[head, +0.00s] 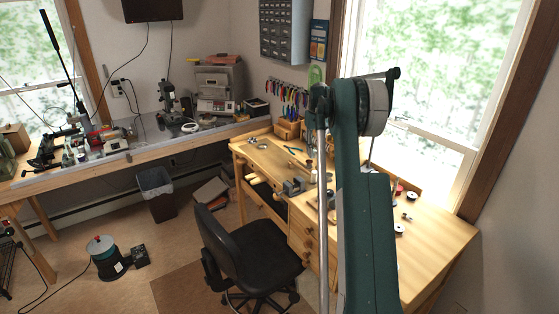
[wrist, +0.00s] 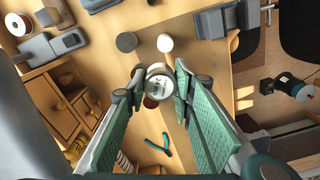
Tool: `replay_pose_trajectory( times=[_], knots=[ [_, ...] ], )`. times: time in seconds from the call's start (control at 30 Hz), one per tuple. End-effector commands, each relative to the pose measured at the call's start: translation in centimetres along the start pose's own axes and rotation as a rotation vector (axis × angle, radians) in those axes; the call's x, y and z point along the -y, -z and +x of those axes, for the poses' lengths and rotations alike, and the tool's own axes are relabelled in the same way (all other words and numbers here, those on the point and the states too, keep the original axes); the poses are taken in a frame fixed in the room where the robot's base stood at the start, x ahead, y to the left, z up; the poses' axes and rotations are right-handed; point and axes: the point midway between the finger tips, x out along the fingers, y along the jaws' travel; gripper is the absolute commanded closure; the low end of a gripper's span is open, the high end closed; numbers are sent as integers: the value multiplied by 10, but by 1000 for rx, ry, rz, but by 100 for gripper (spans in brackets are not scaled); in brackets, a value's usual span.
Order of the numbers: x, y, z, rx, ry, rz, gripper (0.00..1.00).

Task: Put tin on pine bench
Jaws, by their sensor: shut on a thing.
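My gripper (wrist: 163,92) has green-padded fingers and is shut on the tin (wrist: 159,83), a small round thing with a pale, printed lid, held between the fingertips in the wrist view. The pine bench (head: 435,233) stands at the right in the head view, and its pale wooden top (wrist: 185,32) lies beneath the tin in the wrist view. I cannot tell how high the tin is above the top. In the head view my arm hides the gripper and the tin.
Teal-handled pliers (wrist: 156,146) lie on the bench top. A dark round piece (wrist: 126,42) and a white round piece (wrist: 165,43) sit near the tin. A grey vise (head: 293,187) is at the bench's front edge. A black chair (head: 255,252) stands before it.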

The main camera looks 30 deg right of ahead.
Motion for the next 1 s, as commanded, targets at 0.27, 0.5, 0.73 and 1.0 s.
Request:
replay_pose_trajectory(
  times=[0.27,0.5,0.73,1.0],
  knots=[
    [21,49,4,1,1,-112,87],
    [42,86,10,1,1,-207,87],
    [64,116,16,2,2,-300,87],
    [92,146,25,2,2,-406,87]
  ],
)
